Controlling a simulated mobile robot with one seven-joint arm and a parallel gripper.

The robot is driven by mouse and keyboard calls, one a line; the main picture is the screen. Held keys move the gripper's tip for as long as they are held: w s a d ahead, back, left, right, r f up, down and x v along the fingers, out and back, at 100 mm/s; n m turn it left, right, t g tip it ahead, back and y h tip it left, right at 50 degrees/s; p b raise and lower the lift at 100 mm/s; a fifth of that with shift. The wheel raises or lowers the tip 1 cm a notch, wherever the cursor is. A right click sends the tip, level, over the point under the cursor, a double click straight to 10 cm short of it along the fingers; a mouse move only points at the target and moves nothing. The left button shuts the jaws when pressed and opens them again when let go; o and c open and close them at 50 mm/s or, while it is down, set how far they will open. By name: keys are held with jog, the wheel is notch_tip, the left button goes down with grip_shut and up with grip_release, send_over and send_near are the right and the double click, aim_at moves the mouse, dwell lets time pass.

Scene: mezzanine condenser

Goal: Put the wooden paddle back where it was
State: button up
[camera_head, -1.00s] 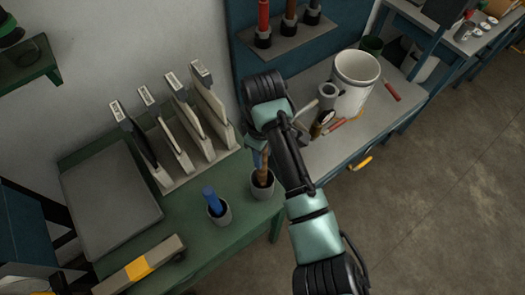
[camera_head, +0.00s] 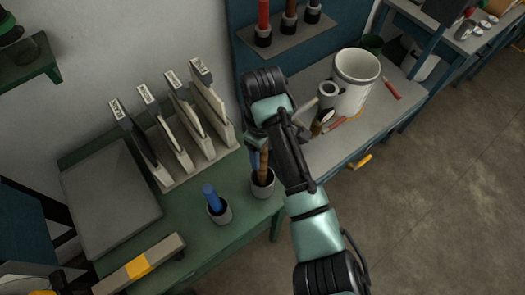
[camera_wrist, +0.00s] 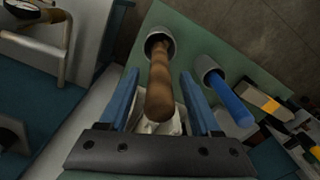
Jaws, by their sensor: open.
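The wooden paddle shows as a brown wooden handle (camera_wrist: 160,82) standing up out of a grey cup (camera_wrist: 160,42) in the wrist view. In the head view the paddle (camera_head: 264,163) and its cup (camera_head: 262,187) are at the right end of the green bench, partly hidden by my arm. My gripper (camera_wrist: 158,78) is open, its blue fingers on either side of the handle with gaps visible. In the head view only part of my gripper (camera_head: 257,156) shows, just above the cup. The paddle's lower end is hidden inside the cup.
A second grey cup (camera_head: 221,213) with a blue handle (camera_head: 211,196) stands to the left. The grey bench at right holds a white bucket (camera_head: 354,80) and tools.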

notch_tip(320, 180, up, 11)
jog(key=shift+r+p, duration=0.2)
jog(key=shift+p, duration=0.8)
jog(key=w+a+r+m+t+y, duration=0.1)
jog(key=w+a+r+t+y, duration=0.25)
jog(key=r, duration=0.55)
jog(key=w+a+r+m+t, duration=0.1)
jog(key=w+a+r+t, duration=0.25)
jog(key=r+t, duration=0.4)
jog(key=w+a+r+m+t+y, duration=0.1)
jog(key=w+a+r+t+y, duration=0.2)
jog(key=r, duration=0.8)
jog(key=s+d+r+m+t+h, duration=0.1)
jog(key=s+r+m+t, duration=0.15)
jog(key=r, duration=0.45)
jog(key=s+d+r+m+t+h, duration=0.1)
jog(key=s+d+r+t, duration=0.1)
jog(key=r+t, duration=0.35)
jog(key=s+d+r+m+t+h, duration=0.5)
jog(key=s+d+r, duration=0.2)
jog(key=s+r, duration=0.5)
jog(key=shift+s+d+r, duration=0.15)
jog(key=shift+s+r, duration=0.25)
jog(key=shift+f+m, duration=0.15)
jog(key=shift+m, duration=0.1)
notch_tip(320, 180, down, 8)
jog(key=b, duration=0.8)
jog(key=shift+f, duration=0.15)
